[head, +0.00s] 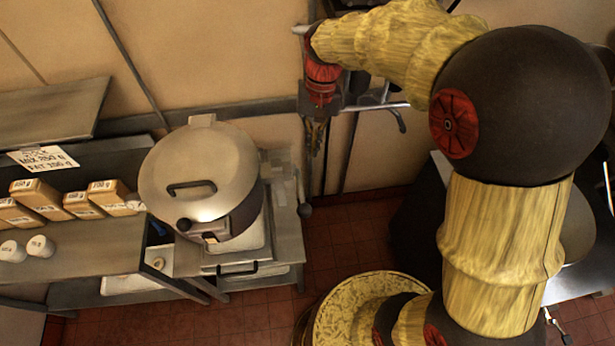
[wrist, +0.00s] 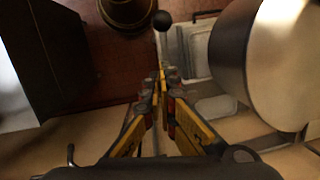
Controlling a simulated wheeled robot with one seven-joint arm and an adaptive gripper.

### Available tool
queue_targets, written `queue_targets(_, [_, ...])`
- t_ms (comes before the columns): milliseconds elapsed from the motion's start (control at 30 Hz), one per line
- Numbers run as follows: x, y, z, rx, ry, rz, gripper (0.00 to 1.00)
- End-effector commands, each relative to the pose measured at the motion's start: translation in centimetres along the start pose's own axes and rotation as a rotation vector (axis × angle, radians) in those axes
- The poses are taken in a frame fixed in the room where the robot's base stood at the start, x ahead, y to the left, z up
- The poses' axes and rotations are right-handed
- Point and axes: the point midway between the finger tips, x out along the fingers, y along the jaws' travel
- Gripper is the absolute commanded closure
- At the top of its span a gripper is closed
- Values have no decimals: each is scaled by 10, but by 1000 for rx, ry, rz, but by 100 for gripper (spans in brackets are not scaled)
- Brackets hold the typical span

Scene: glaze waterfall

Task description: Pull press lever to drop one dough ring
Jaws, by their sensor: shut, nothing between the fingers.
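The press (head: 205,155) is a round steel drum with a lid and a black handle, on a steel stand left of centre in the head view. Its drum also shows at the right of the wrist view (wrist: 232,55). A black ball knob (head: 305,211), apparently the press lever's end, stands at the right of the stand. The knob shows near the top of the wrist view (wrist: 161,20). My gripper (head: 316,148) points down near the wall. In the wrist view its fingertips (wrist: 160,72) are together and empty, below the knob and apart from it.
A steel counter (head: 95,262) at left carries several labelled packets (head: 40,198) and white tubs (head: 40,246). A sign (head: 43,158) stands behind them. A wall rail with a tap-like fitting (head: 402,122) is by my gripper. Red tiled floor (head: 360,235) lies open right of the stand.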

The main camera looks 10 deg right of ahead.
Motion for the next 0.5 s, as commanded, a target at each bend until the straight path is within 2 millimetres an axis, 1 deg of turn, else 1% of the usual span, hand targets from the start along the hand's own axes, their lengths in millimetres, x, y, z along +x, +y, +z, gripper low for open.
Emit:
queue_targets(400, [1,-2,-1,3,-10,0,100])
queue_targets(500, [4,-2,-1,3,-10,1,100])
